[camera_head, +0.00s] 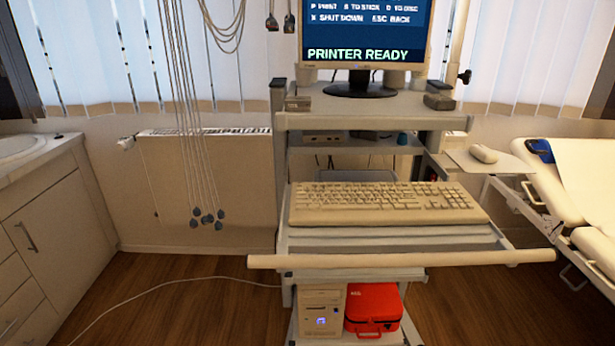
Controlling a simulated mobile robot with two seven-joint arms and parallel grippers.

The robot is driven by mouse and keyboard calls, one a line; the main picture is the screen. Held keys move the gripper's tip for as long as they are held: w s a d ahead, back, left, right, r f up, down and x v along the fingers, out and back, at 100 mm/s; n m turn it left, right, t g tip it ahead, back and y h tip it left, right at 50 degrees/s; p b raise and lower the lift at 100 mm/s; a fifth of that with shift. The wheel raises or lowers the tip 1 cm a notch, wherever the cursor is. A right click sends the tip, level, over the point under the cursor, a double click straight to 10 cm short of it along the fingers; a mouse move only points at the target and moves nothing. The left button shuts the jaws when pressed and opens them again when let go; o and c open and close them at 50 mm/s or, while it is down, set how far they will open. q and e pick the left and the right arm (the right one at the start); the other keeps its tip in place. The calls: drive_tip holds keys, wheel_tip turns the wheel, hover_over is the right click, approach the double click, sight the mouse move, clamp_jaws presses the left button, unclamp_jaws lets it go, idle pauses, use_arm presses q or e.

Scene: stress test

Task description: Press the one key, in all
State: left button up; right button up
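A beige keyboard (385,203) lies on the pull-out shelf of a grey cart in the middle of the camera_head view. Its keys are too small to read. The monitor's top is cut off by the picture edge. Neither of my grippers shows in the view, and nothing touches the keyboard.
A pale handle bar (402,259) runs across the cart's front below the keyboard. A mouse (484,154) lies on a side tray at right. Cables with several blue ends (207,217) hang left. A bed (585,180) stands right, a cabinet (60,215) left. A red case (373,308) sits low.

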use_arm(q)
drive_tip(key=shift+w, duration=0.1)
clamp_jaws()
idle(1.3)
